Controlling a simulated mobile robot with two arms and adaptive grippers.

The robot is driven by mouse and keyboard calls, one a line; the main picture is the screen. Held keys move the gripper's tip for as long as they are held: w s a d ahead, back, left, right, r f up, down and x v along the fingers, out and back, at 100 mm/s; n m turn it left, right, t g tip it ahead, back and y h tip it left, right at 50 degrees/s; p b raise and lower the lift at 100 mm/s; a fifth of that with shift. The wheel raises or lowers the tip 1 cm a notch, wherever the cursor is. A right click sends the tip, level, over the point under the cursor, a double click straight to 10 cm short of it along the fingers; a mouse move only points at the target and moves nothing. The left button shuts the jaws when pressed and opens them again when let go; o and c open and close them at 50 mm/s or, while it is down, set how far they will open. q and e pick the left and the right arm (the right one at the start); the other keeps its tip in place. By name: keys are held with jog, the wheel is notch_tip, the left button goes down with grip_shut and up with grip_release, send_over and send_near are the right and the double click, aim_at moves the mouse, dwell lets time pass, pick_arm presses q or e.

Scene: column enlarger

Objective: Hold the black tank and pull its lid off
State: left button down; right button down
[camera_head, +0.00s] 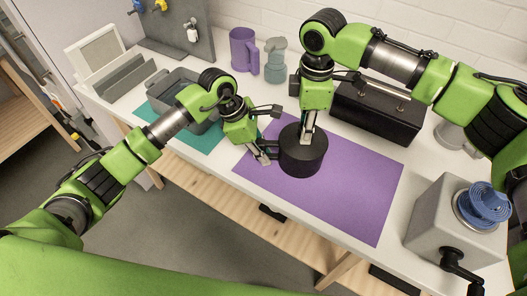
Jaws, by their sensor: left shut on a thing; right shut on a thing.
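The black tank (302,160) stands upright on the purple mat (350,195). Its dark lid (293,140) is on top and looks seated on the tank; any gap between them is too small to tell. My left gripper (268,157) is at the tank's left side, low down, and is shut on the tank. My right gripper (307,138) points down from above and is shut on the lid at its top. The gripped part of the lid is mostly hidden by the fingers.
A black box (375,115) stands behind the mat. A grey box with a crank and a blue coil (450,215) is at the right. A grey tray (165,85), a purple jug (243,50) and a grey-green bottle (275,62) stand left and behind. The mat's front right is clear.

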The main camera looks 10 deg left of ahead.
jog(key=shift+r, duration=0.45)
dwell(0.6)
jog(key=shift+r, duration=0.65)
jog(key=shift+r, duration=3.15)
notch_tip(320, 180, up, 9)
pick_arm(q)
jog(key=c, duration=1.8)
grip_release()
